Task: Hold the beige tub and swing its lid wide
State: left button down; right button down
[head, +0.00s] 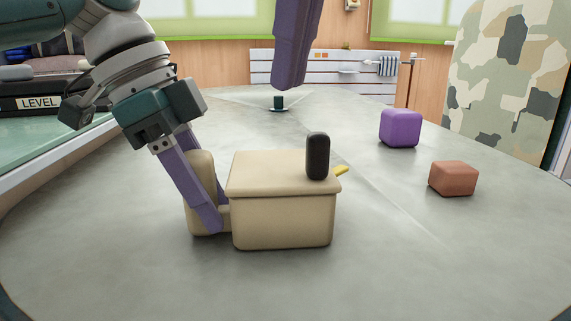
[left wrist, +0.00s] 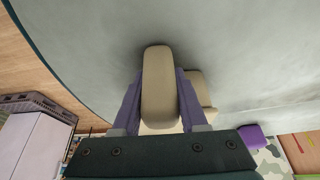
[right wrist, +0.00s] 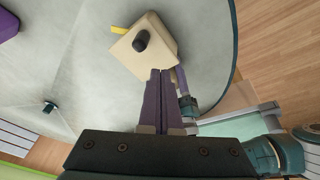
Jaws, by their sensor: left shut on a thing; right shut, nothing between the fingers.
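The beige tub (head: 283,222) stands on the grey table with its beige lid (head: 268,172) lying shut on top. A black upright knob (head: 318,157) stands on the lid near its right side. A beige grip block (head: 200,170) stands at the tub's left side, joined low to it; it also shows in the left wrist view (left wrist: 160,85). My left gripper (head: 205,215) is shut on this block, one finger on each side. My right gripper (head: 289,82) is shut and empty, in the air above and behind the lid; its fingers show in the right wrist view (right wrist: 160,75).
A yellow piece (head: 341,171) sticks out at the tub's right. A purple block (head: 400,128) and a reddish-brown block (head: 453,178) lie further right. A small dark object (head: 278,102) stands at the back. The table front is clear.

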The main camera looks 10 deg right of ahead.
aim_at(286, 190)
notch_tip(286, 190, down, 8)
jog(key=shift+f, duration=0.15)
dwell(0.3)
dwell(1.9)
jog(key=w+d, duration=1.1)
jog(key=d, duration=0.1)
jog(key=shift+w+d, duration=0.2)
jog(key=shift+d, duration=0.05)
dwell(2.4)
dwell(0.3)
jog(key=shift+s+a, duration=0.1)
jog(key=shift+r, duration=1.85)
